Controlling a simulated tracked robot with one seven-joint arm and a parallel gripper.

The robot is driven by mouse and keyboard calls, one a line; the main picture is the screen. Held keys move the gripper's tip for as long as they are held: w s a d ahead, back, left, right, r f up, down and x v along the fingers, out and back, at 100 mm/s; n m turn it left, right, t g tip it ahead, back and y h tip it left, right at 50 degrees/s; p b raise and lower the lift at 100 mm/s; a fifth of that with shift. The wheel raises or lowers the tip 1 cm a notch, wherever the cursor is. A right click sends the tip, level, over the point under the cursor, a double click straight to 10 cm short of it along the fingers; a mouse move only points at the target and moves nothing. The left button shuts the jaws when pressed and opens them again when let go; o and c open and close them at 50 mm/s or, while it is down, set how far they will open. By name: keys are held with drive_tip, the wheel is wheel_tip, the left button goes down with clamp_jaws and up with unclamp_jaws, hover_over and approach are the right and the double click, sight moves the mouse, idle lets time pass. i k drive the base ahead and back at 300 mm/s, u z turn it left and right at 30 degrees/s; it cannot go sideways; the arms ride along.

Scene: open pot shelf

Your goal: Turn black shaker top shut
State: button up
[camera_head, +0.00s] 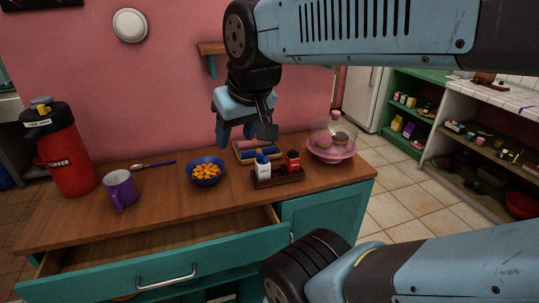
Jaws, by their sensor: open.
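Two small shakers stand side by side in a dark brown caddy (278,180) on the wooden counter. The white shaker (262,170) on the left has a dark, bluish top. The red shaker (292,162) on the right has a dark patch on its front. They are too small to tell which top is black, or whether either top is open. My gripper (245,133) hangs above and behind the caddy, a little left of it, pointing down. It is open with nothing visible between its fingers, and it appears apart from the shakers.
Behind the caddy lies a tray (244,146) with a blue item. A bowl of orange pieces (206,172), purple mug (121,190), spoon (150,165) and red coffee flask (68,155) stand left. A pink domed dish (331,150) is right. The front drawer (170,270) is pulled out.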

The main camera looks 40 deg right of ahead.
sight(291, 154)
drive_tip(key=u, duration=0.3)
drive_tip(key=k, duration=1.4)
drive_tip(key=z, duration=0.4)
drive_tip(key=i, duration=1)
drive_tip(key=u, duration=0.1)
